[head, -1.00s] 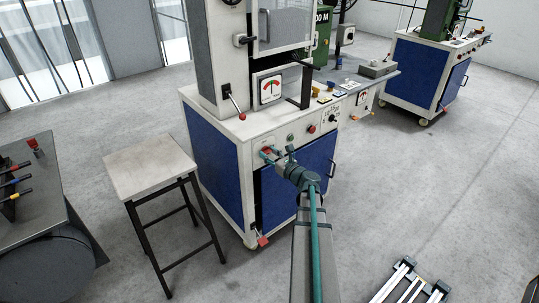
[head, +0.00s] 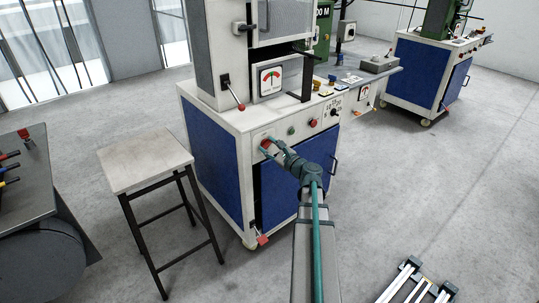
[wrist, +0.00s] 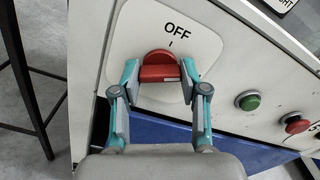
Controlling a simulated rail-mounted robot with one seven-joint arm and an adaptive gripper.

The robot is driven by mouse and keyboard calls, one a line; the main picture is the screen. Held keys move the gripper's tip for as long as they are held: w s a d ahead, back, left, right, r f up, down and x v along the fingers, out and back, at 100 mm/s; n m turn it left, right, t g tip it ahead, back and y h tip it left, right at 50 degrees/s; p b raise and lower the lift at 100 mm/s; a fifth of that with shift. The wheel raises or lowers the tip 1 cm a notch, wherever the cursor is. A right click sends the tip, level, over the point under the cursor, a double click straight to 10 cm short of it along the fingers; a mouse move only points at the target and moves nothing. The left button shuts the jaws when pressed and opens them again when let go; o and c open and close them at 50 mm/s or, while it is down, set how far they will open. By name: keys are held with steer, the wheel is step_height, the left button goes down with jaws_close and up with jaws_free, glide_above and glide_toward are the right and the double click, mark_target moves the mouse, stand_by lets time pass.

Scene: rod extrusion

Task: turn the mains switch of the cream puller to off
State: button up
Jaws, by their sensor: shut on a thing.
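The mains switch is a red rotary knob (wrist: 160,66) on a white plate (wrist: 122,40) marked OFF with a short tick above the knob. It also shows in the head view (head: 265,142) on the front panel of the cream puller (head: 205,60). My gripper (wrist: 160,73) has one finger on each side of the knob and is shut on it. The knob's grip bar lies about level across the wrist view, between the fingertips. The ON side of the plate is not visible.
A green button (wrist: 248,101) and a red button (wrist: 297,123) sit right of the switch. A stool (head: 145,160) stands left of the machine. A dark bench (head: 35,190) is at far left. A second machine (head: 425,75) stands back right.

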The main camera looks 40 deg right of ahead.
steer(key=n+b, duration=0.4)
steer(key=b, duration=0.1)
steer(key=n+b, duration=0.2)
steer(key=shift+f+b, duration=0.3)
steer(key=shift+b, duration=0.05)
steer(key=n+b, duration=0.3)
steer(key=b, duration=0.1)
steer(key=shift+n, duration=0.4)
steer(key=shift+r+n+b, duration=0.25)
steer(key=shift+n+b, duration=1.05)
steer(key=shift+n, duration=0.1)
steer(key=o, duration=1.1)
steer(key=shift+o, duration=0.2)
steer(key=s, duration=1.2)
